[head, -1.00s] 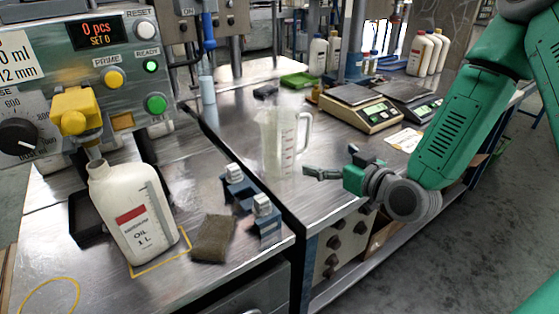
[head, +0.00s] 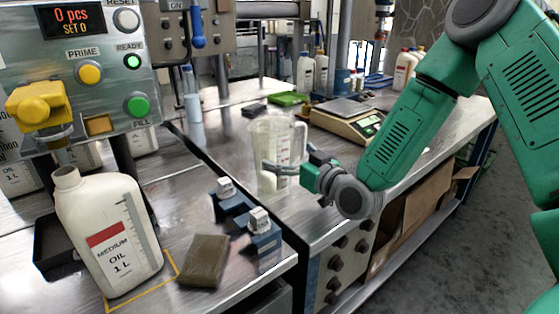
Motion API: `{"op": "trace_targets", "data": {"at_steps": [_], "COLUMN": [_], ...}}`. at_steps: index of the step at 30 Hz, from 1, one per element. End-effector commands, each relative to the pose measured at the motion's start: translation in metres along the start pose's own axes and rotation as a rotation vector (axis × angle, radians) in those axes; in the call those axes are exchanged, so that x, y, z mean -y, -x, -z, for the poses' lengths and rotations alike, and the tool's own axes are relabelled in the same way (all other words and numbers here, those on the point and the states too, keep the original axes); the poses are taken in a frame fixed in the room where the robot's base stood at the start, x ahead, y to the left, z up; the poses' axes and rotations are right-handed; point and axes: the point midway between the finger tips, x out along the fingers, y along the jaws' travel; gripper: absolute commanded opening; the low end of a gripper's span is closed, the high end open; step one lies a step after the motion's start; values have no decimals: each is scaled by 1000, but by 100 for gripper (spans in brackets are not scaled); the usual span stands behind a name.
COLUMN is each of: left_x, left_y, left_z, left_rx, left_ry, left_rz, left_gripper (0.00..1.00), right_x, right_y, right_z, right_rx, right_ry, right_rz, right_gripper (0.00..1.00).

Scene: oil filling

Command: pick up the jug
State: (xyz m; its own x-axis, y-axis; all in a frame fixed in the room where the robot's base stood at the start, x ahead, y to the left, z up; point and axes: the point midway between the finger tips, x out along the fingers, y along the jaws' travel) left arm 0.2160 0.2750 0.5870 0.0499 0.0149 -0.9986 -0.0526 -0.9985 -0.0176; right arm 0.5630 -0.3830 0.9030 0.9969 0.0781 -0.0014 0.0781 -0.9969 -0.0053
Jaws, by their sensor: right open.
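The clear measuring jug (head: 268,140) stands upright on the metal bench, with its handle on the right side. My right gripper (head: 287,163) is open, at the jug's lower right, below the handle. One finger overlaps the jug's front in the head view; I cannot tell whether it touches. My left gripper is not in view.
A white oil bottle (head: 108,232) stands at the front left under the filling machine (head: 75,60). A brown sponge (head: 204,260) and blue clamps (head: 249,221) lie near the bench's front edge. A scale (head: 346,120) stands behind the jug to the right.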

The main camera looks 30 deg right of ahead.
Motion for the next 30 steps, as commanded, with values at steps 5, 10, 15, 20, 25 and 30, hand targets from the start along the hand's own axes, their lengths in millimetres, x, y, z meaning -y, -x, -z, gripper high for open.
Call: {"op": "trace_targets", "data": {"at_steps": [5, 10, 15, 20, 25, 30], "left_x": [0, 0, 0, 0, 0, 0], "left_y": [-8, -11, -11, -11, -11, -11], "left_z": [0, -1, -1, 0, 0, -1], "left_rx": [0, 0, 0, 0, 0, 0], "left_ry": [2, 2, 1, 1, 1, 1], "left_rz": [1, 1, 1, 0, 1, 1], "left_gripper": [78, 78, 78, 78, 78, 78], "right_x": [1, -4, -5, -3, 1, -1], "right_y": [-25, -46, -49, -49, -50, -49], "right_z": [-7, -8, -8, -6, -5, -5], "right_rx": [-3, -2, -1, -1, -2, -3], "right_ry": [0, -6, -8, -5, -1, -3], "right_rz": [1, 0, 0, 0, 1, 0], "right_gripper": [100, 100, 100, 86, 56, 56]}}
